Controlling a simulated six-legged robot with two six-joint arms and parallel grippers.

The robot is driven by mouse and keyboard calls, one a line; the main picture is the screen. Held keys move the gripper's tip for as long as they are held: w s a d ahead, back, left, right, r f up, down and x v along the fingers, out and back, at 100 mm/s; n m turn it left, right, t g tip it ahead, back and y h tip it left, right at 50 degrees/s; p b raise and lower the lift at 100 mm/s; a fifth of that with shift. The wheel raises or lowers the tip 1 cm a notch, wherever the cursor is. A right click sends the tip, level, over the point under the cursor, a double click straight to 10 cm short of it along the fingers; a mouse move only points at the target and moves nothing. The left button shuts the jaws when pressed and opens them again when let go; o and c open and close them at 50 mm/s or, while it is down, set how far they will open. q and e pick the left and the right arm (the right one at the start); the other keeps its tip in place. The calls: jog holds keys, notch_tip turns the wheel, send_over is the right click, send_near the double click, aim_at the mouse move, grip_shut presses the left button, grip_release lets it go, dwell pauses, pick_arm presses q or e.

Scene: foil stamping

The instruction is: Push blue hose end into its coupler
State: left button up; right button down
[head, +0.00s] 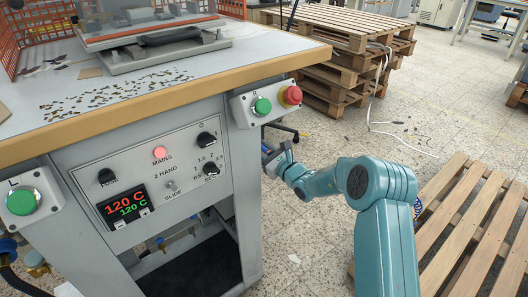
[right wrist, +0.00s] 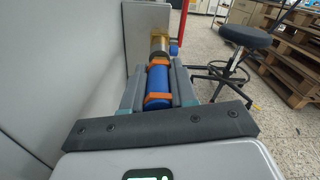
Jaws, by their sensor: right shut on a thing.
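My right gripper (head: 272,156) is at the right side of the machine cabinet, below the green and red buttons. In the right wrist view its grey fingers (right wrist: 183,88) are shut on the blue hose end (right wrist: 158,82), which has orange bands across it. A brass-coloured coupler (right wrist: 160,45) lies straight ahead of the blue hose end, close beside the cabinet's side wall. The two look roughly in line. I cannot tell whether they touch, as the orange band and fingers cover the joint. My left gripper is not in view.
The cabinet (head: 240,190) with its control panel stands close left of my right arm. Wooden pallets (head: 345,45) are stacked at the back, and another pallet (head: 470,235) lies at right. A black stool (right wrist: 245,38) stands beyond the gripper. Floor between is open.

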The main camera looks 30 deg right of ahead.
jog(key=shift+w, duration=0.45)
jog(key=c, duration=0.8)
grip_release()
jog(key=s+d+p, duration=0.1)
jog(key=s+p, duration=0.1)
jog(key=s, duration=1.4)
jog(key=shift+s+p, duration=0.15)
jog(key=shift+p, duration=0.25)
jog(key=shift+d, duration=0.1)
